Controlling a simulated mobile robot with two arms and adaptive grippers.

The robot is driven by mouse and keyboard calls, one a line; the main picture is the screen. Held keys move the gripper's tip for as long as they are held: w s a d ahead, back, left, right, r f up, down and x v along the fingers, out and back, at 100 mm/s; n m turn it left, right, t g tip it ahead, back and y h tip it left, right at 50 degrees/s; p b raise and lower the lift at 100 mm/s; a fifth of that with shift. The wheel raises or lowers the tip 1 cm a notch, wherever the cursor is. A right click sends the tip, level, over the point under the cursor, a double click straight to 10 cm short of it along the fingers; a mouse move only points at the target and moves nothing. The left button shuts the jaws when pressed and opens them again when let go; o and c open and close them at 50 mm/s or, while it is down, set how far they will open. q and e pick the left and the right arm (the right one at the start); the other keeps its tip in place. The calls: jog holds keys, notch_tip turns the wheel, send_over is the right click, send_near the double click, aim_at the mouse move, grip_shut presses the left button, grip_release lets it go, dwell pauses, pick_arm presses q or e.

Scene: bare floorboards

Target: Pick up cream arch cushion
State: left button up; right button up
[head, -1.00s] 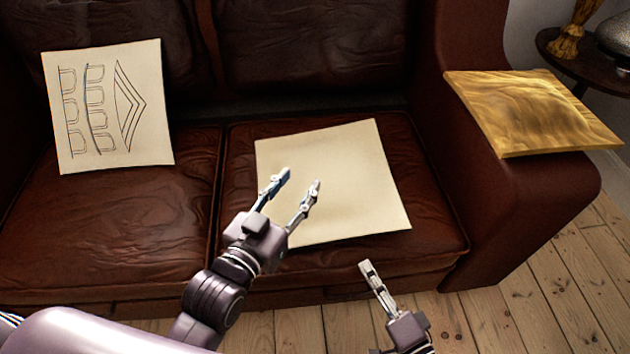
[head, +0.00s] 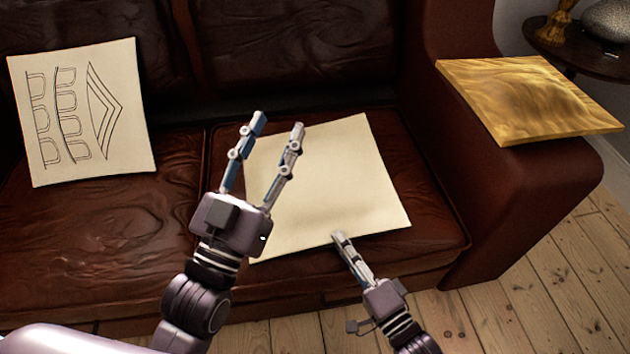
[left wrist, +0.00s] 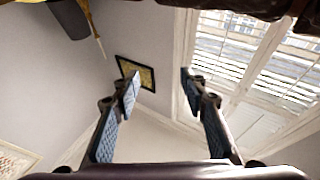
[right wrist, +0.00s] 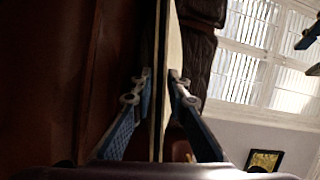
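A cream cushion (head: 85,112) with dark arch and chevron line drawings leans on the sofa back at the left in the head view. A plain cream cushion (head: 335,180) lies on the right seat; no arches show on its visible face. My left gripper (head: 278,127) is open and empty above this plain cushion's left part; its fingers are also apart in the left wrist view (left wrist: 159,85). My right gripper (head: 340,238) is at the plain cushion's front edge. In the right wrist view, its fingers (right wrist: 159,82) are close together on both sides of the cushion's thin edge (right wrist: 160,40).
The brown leather sofa (head: 95,225) fills most of the head view. A gold wavy cushion (head: 530,98) lies on its right armrest. A dark side table (head: 570,55) with ornaments stands behind at the right. Bare floorboards (head: 530,275) are clear at the front right.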

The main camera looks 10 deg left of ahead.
jog(key=x, duration=0.2)
jog(key=shift+w+a+b, duration=0.25)
jog(key=shift+w+b, duration=0.05)
jog(key=shift+b, duration=0.05)
pick_arm(q)
jog(key=r+t, duration=0.1)
jog(key=s+r, duration=0.1)
jog(key=r, duration=0.1)
jog(key=s+r+t, duration=0.1)
jog(key=shift+s+r+t+h, duration=0.15)
jog(key=shift+r+t+h, duration=0.05)
jog(key=shift+t+h, duration=0.1)
pick_arm(e)
jog(key=shift+c, duration=0.5)
grip_shut()
jog(key=shift+r, duration=0.15)
pick_arm(q)
jog(key=shift+f, duration=0.1)
